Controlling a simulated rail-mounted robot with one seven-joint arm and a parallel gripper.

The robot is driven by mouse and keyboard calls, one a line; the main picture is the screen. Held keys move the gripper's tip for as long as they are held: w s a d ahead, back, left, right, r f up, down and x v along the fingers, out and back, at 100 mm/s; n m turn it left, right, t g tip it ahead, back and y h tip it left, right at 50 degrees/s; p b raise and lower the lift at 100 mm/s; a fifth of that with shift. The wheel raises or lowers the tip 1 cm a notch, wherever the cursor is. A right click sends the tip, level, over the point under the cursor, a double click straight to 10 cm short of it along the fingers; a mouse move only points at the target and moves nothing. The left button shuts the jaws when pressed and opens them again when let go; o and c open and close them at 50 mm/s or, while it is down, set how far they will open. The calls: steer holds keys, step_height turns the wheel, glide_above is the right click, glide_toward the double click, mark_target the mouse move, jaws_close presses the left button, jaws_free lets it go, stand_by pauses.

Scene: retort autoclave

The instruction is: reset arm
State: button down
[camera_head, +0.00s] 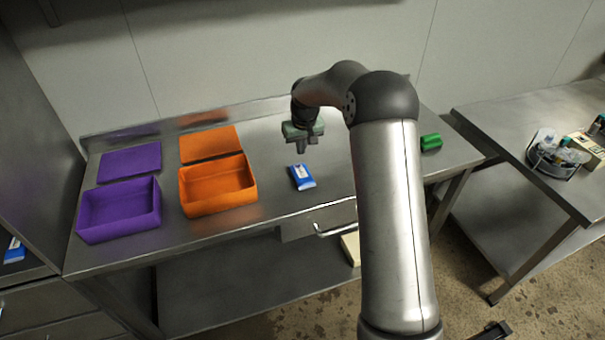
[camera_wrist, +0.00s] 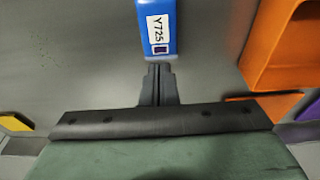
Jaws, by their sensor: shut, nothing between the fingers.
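My gripper (camera_head: 301,146) hangs over the metal table (camera_head: 265,203), and its fingers point down. In the wrist view my gripper (camera_wrist: 158,72) has its two fingers together with nothing between them. A blue and white box (camera_head: 302,176) lies on the table just below and to the right of the fingers in the head view. In the wrist view the blue box (camera_wrist: 158,14) shows just beyond the fingertips, with a white label reading Y725. It looks apart from the fingers.
An orange open box (camera_head: 218,200) with an orange lid (camera_head: 209,144) and a purple open box (camera_head: 119,224) with a purple lid (camera_head: 131,162) are on the table's left. A green object (camera_head: 431,142) lies at right. Another table (camera_head: 500,126) holds a round rack (camera_head: 556,161).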

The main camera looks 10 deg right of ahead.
stand_by(0.4)
steer(key=s+r, duration=0.8)
steer(key=s, duration=0.3)
steer(key=s+r+m+g, duration=0.1)
steer(key=s+r, duration=0.1)
steer(key=s, duration=3)
steer(key=shift+s+m, duration=0.15)
steer(key=shift+m, duration=0.25)
